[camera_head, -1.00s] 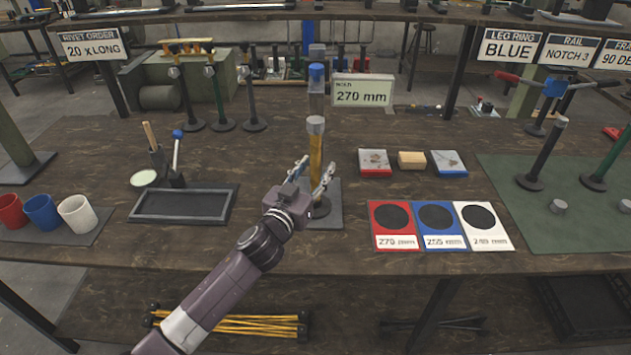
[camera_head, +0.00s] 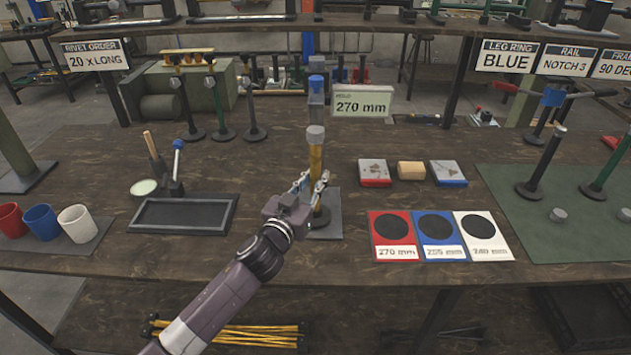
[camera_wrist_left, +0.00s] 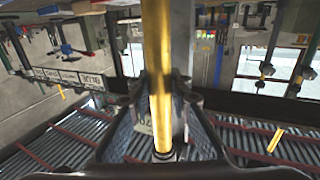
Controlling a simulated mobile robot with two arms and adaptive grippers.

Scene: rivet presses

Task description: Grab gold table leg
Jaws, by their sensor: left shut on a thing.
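The gold table leg (camera_head: 315,158) stands upright on a dark base at the measuring stand in the middle of the table, with a grey cap on top. My left gripper (camera_head: 312,188) is shut on the leg's lower part, a finger on each side. In the left wrist view the gold leg (camera_wrist_left: 158,75) runs vertically between the fingers (camera_wrist_left: 160,110). My right gripper is not in view.
The stand's blue-topped post (camera_head: 316,88) rises behind the leg, next to a 270 mm sign (camera_head: 361,103). Red, blue and white pads (camera_head: 437,255) lie to the right. A black tray (camera_head: 183,213) and cups (camera_head: 77,222) are left. More gold legs (camera_head: 245,334) lie below the table.

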